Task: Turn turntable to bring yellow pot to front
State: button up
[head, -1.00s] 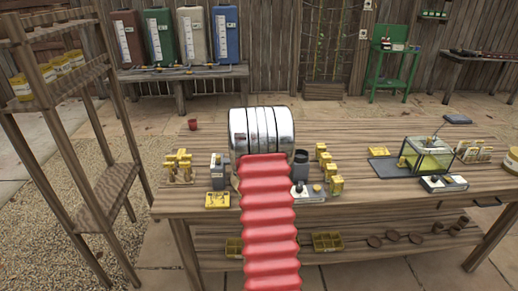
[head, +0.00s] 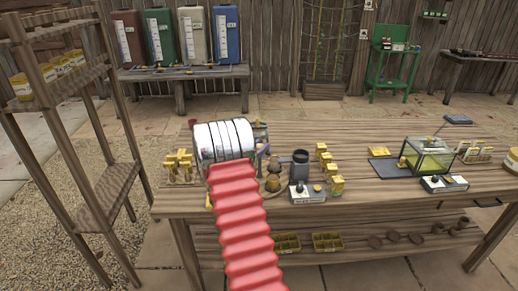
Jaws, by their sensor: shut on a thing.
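My gripper is hidden behind my own chrome and red arm in the head view. Just right of the arm, part of what looks like the turntable shows, with small brownish round pots (head: 272,184) on it. Most of it is covered by my arm. A small purple-grey thing (head: 262,148) shows at the arm's right edge; I cannot tell what it is. I cannot make out which pot is the yellow one or which way it faces.
A dark cup-like thing (head: 300,160) stands right of the pots, behind a grey box (head: 305,193). A glass tank (head: 428,155) is further right. The back of the wooden bench (head: 350,133) is mostly clear.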

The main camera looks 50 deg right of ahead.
jog(key=shift+d+r+m+g, duration=0.15)
jog(key=shift+m+g, duration=0.35)
jog(key=shift+g, duration=0.3)
jog(key=o, duration=1.1)
jog(key=shift+c, duration=0.2)
jog(key=shift+a, duration=0.25)
jog(key=a, duration=0.7)
jog(key=shift+w+a, duration=0.25)
jog(key=shift+a, duration=0.1)
